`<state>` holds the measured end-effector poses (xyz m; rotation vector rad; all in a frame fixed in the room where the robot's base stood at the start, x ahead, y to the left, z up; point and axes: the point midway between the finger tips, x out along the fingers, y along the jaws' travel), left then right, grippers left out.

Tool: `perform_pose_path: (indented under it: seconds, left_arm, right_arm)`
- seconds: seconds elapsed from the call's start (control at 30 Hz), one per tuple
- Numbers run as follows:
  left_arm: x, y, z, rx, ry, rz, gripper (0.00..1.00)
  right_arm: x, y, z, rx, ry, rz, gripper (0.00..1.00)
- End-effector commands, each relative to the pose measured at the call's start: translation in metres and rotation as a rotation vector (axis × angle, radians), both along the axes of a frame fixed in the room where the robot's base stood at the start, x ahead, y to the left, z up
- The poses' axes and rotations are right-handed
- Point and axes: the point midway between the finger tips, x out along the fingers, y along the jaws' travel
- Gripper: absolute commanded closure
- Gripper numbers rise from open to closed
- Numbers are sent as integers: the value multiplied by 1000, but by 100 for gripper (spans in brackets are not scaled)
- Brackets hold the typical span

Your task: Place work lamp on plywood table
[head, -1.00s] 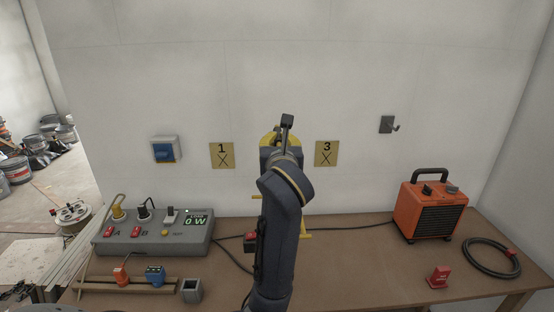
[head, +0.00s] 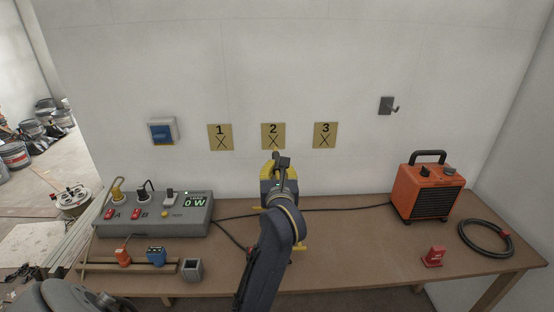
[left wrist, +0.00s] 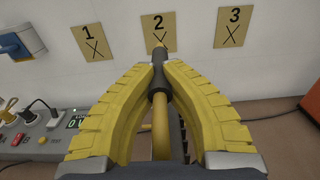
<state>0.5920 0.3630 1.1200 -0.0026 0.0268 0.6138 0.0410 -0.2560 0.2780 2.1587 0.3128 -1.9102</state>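My left gripper (head: 268,168) has yellow ridged fingers and is in front of the wall, below plate 2. In the left wrist view, its fingertips (left wrist: 158,62) are shut around a dark sleeve on a yellow bar, the work lamp's handle (left wrist: 160,125). In the head view, my arm hides most of the lamp; a yellow foot of the work lamp (head: 300,248) shows to the right of the arm, over the plywood table (head: 350,235). I cannot tell whether its feet touch the table. My right gripper is not in view.
A grey power box (head: 155,217) reading 0 W stands left, with an orange plug (head: 122,257), a blue plug (head: 156,256) and a grey cup (head: 192,270) before it. An orange heater (head: 428,192), red block (head: 434,257) and coiled black cable (head: 486,238) are right. Cables cross the middle.

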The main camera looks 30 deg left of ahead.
Motion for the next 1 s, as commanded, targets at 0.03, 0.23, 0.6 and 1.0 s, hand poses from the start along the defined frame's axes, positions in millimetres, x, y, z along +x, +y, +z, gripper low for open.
perform_pose_path:
  seconds: [0.03, 0.23, 0.6, 1.0]
  left_arm:
    - [-1, 0, 1, 3, -6, 1, 100]
    - [-1, 0, -5, 4, -6, 1, 100]
    - [0, 0, -37, 5, -7, 1, 100]
    - [0, 0, -39, 4, -7, 0, 100]
  right_arm:
    - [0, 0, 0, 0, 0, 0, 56]
    - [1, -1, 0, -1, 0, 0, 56]
    - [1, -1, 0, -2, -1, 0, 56]
    - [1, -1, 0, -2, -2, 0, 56]
